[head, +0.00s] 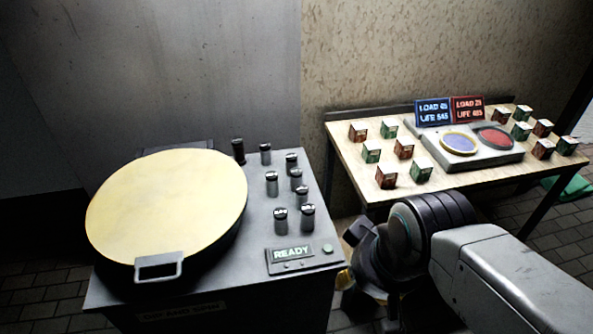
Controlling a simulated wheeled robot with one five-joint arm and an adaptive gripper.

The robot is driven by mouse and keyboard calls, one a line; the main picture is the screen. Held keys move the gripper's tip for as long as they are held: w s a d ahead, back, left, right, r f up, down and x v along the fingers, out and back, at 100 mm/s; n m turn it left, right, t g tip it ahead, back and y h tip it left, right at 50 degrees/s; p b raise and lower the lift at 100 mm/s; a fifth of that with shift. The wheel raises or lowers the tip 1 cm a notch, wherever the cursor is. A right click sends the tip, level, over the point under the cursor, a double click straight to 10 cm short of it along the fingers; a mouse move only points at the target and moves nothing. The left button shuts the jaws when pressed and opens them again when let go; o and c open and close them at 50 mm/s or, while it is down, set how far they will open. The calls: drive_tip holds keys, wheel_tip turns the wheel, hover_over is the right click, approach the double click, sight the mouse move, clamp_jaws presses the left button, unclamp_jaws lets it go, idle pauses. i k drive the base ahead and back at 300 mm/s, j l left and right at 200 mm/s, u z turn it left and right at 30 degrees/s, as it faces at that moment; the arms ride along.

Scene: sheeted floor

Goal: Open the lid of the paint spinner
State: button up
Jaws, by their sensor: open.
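The paint spinner (215,285) is a grey cabinet at the left of the head view. Its round yellow lid (165,205) lies down over the top. A grey handle (159,267) sticks out at the lid's front edge. A small panel on the cabinet's front right reads READY (291,254). My gripper (358,255) is at the lower middle, right of the cabinet and apart from the lid and handle. It is open, its fingers are dark and partly hidden by my arm, and I see nothing held in it.
Several dark jars (297,180) stand on the cabinet top right of the lid. A wooden table (345,150) at the right holds several small boxes (404,148) and a grey device (470,155) with two discs and two signs. A wall stands behind; tiled floor (40,300) shows at lower left.

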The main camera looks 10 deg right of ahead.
sight(169, 204)
drive_tip(key=u, duration=1.4)
drive_tip(key=i+j+u, duration=0.15)
drive_tip(key=j, duration=0.25)
drive_tip(key=j+u, duration=0.15)
drive_tip(key=j, duration=0.25)
drive_tip(key=i+j+u, duration=0.15)
drive_tip(key=j, duration=0.2)
drive_tip(key=i+j+u, duration=0.15)
drive_tip(key=j, duration=0.2)
drive_tip(key=i+j+u, duration=0.15)
drive_tip(key=j, duration=0.2)
drive_tip(key=i+j+u, duration=0.15)
drive_tip(key=j, duration=0.2)
